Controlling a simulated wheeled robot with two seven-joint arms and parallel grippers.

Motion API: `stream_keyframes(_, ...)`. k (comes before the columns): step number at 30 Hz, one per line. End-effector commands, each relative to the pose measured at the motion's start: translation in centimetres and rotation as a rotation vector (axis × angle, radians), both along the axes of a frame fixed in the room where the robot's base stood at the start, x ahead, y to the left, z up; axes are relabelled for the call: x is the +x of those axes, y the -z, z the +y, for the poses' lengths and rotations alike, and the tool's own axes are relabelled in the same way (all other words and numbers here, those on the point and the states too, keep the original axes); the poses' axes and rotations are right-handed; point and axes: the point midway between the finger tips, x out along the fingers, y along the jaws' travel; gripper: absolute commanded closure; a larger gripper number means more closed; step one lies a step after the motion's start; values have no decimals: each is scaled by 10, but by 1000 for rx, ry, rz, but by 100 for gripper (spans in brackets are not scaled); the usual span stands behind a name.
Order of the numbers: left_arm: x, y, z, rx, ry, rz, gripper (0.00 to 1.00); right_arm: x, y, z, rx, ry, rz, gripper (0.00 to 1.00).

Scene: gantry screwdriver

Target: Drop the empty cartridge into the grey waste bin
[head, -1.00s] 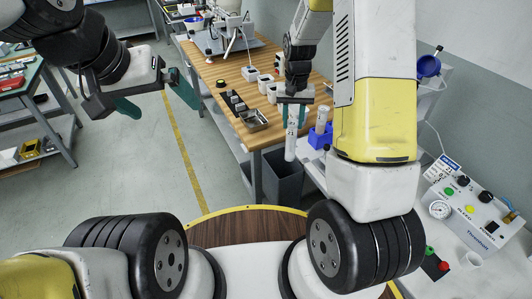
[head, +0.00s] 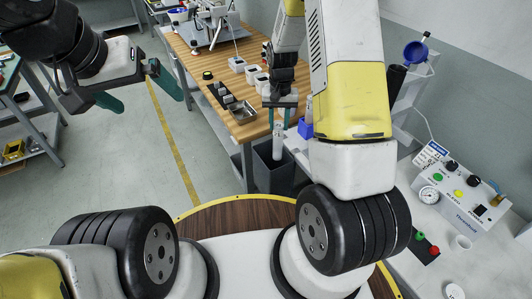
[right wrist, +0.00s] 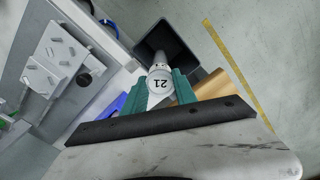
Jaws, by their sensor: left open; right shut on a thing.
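My right gripper (head: 281,112) is shut on a pale, upright cartridge (head: 279,134). In the head view its lower end overlaps the mouth of the dark grey waste bin (head: 273,178). In the right wrist view I see the cartridge's round end marked 21 (right wrist: 161,82) between the green fingers. Its body points into the opening of the bin (right wrist: 178,38), which lies beyond it. Whether the cartridge's tip is below the rim I cannot tell. My left gripper (head: 146,92) is open and empty, above the floor at the left.
The wooden table (head: 205,72) stands behind the bin, with a metal tray (head: 243,113) near its end. A blue holder (head: 305,128) sits just right of the cartridge. A control box (head: 465,195) is on the bench at the right. Floor left of the bin is clear.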

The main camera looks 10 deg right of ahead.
Motion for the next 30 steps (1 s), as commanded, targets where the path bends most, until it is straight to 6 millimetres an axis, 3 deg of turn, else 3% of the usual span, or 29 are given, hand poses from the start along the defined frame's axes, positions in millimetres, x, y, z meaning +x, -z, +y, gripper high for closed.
stream_keyframes(2,0,0,0,0,0,0,0,0,0,0,0,0,0,100)
stream_keyframes(3,0,0,0,0,0,0,0,0,0,0,0,0,0,59)
stream_keyframes(6,0,0,0,0,0,0,0,0,0,0,0,0,0,41)
stream_keyframes(17,0,0,0,0,0,0,0,0,-5,0,0,0,0,41)
stream_keyframes(30,0,0,0,0,0,0,0,1,-70,0,0,0,-3,41)
